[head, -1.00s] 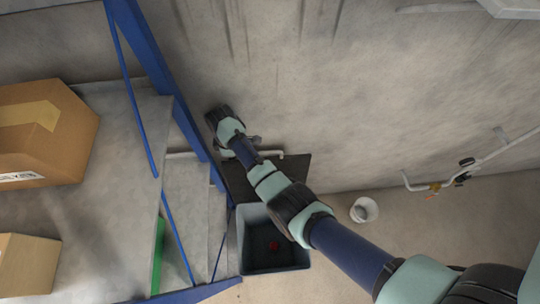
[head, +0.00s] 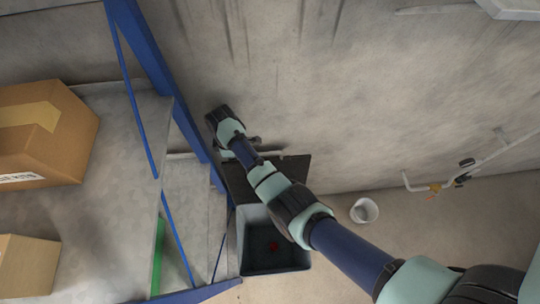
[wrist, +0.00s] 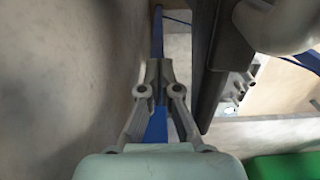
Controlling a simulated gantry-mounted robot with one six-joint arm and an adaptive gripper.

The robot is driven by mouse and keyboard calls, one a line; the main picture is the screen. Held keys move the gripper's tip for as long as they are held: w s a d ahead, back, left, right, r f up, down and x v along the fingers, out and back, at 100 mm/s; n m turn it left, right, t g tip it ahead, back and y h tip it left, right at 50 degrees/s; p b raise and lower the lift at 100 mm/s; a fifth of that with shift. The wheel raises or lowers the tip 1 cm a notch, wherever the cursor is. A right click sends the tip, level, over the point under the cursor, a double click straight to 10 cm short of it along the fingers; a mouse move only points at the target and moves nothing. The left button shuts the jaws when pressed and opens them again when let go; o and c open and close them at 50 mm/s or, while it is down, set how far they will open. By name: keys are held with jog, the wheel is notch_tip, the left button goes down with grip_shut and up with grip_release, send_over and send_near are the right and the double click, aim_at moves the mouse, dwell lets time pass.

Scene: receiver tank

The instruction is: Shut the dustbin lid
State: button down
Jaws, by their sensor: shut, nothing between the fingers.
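The dustbin (head: 243,250) stands on the floor beside the shelving in the head view. Its top is open, and a small red item (head: 274,246) lies inside. The dark lid (head: 237,182) stands raised at the bin's wall side, partly covered by my arm. In the wrist view, my gripper (wrist: 158,68) is shut and empty. The concrete wall is left of it, and a dark upright panel (wrist: 210,75), likely the lid, is just right of it. I cannot tell whether they touch. My arm hides most of the gripper in the head view.
Blue-framed shelving (head: 150,50) with cardboard boxes (head: 45,135) stands left of the bin. The concrete wall (head: 350,100) runs behind. A white bucket (head: 364,211) is on the floor to the right, and a pipe with valves (head: 465,172) is on the wall further right.

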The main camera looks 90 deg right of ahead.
jog(key=a+p, duration=0.1)
jog(key=p, duration=0.1)
jog(key=a+p, duration=0.1)
jog(key=shift+s+a+r+p, duration=0.25)
jog(key=shift+a+p, duration=0.1)
jog(key=shift+p, duration=0.05)
jog(key=s+a+p, duration=0.1)
jog(key=a+p, duration=0.5)
jog(key=a, duration=0.1)
notch_tip(320, 180, up, 10)
jog(key=p, duration=1)
jog(key=shift+d+f, duration=0.2)
jog(key=shift+f, duration=0.05)
dwell(0.7)
